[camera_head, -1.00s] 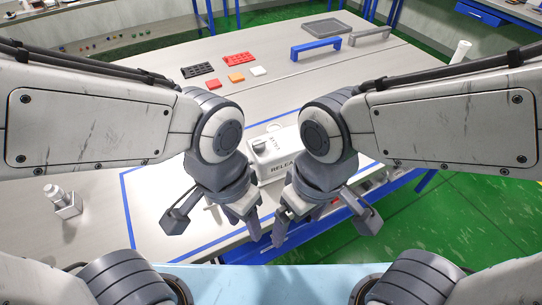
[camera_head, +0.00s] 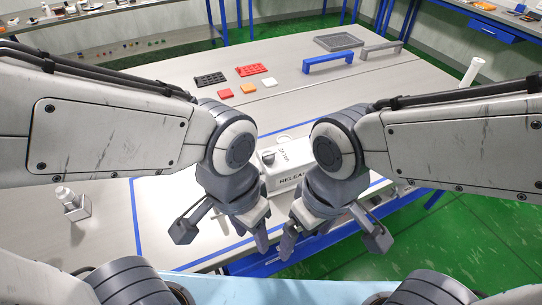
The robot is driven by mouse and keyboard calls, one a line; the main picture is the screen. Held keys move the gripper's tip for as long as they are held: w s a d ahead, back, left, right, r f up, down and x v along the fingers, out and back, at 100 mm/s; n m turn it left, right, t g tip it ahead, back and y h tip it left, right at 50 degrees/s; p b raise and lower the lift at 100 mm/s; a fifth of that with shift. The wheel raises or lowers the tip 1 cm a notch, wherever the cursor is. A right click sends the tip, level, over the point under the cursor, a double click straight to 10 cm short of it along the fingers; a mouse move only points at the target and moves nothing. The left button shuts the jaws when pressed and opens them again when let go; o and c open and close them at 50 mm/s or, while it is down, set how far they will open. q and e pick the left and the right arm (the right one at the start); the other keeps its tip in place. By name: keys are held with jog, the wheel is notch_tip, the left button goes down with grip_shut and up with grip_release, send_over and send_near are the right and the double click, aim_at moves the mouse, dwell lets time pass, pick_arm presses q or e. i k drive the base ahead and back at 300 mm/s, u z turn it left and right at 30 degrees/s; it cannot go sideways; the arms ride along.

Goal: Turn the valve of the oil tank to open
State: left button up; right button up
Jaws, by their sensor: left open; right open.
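A white box (camera_head: 290,172) with dark lettering, partly readable as "RELEA", stands on the table in the middle of the view. A dark round knob (camera_head: 268,157) sits on its top left, and I take it for the valve. My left gripper (camera_head: 250,230) is open and empty, in front of and left of the box. My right gripper (camera_head: 303,232) is open and empty, in front of and right of it. Both point down, apart from the knob. The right arm hides the box's right end. I cannot tell which way the valve is set.
The grey table (camera_head: 180,120) has a blue taped outline (camera_head: 137,225) around the work area. Red, orange, white and black pieces lie further back, with a blue handle (camera_head: 328,62) and a grey tray (camera_head: 339,42). Green floor lies right.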

aim_at(269, 157)
jog(key=z, duration=1.75)
jog(key=i, duration=1.2)
jog(key=u, duration=2.6)
